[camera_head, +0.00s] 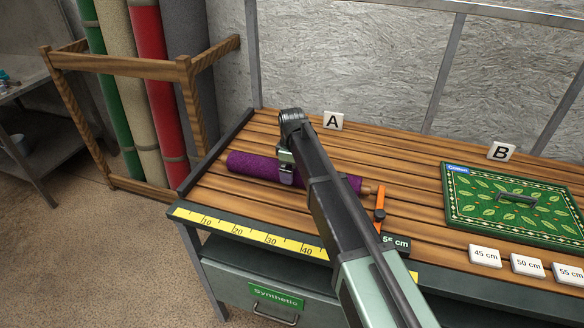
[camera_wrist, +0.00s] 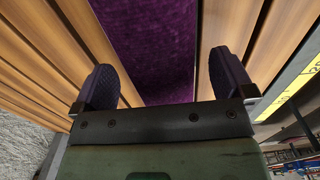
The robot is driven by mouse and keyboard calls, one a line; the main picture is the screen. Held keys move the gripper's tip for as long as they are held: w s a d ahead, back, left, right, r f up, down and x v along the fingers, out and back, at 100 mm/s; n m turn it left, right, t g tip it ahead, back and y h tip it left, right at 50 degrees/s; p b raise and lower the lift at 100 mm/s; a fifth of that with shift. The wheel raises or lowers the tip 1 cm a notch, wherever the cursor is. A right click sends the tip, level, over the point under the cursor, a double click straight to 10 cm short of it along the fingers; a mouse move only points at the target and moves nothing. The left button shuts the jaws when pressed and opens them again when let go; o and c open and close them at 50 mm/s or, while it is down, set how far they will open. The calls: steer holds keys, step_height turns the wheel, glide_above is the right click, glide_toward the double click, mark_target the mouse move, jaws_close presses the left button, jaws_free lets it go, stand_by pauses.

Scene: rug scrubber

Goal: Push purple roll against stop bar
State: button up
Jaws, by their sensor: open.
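The purple roll (camera_head: 252,166) lies on the slatted table, with a wooden core end showing at its right; my arm hides part of its middle. My gripper (camera_head: 287,173) is over the roll. In the wrist view, my gripper (camera_wrist: 165,82) is open, with its dark fingers on either side of the purple roll (camera_wrist: 150,40) and gaps showing. A dark raised bar (camera_head: 222,145) runs along the table's left edge, a little beyond the roll's left end. An orange upright piece (camera_head: 380,208) stands close to the core end; which one is the stop bar is not marked.
A yellow ruler (camera_head: 250,236) runs along the table's (camera_head: 420,180) front edge, with a 55 cm tag (camera_head: 396,243). A green leaf-patterned rug piece with a handle (camera_head: 510,205) lies at right, behind number cards (camera_head: 485,256). Signs A (camera_head: 333,121) and B (camera_head: 501,152) stand at the back.

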step_height(320, 180, down, 2)
steer(key=shift+f+b, duration=0.15)
steer(key=shift+b, duration=0.4)
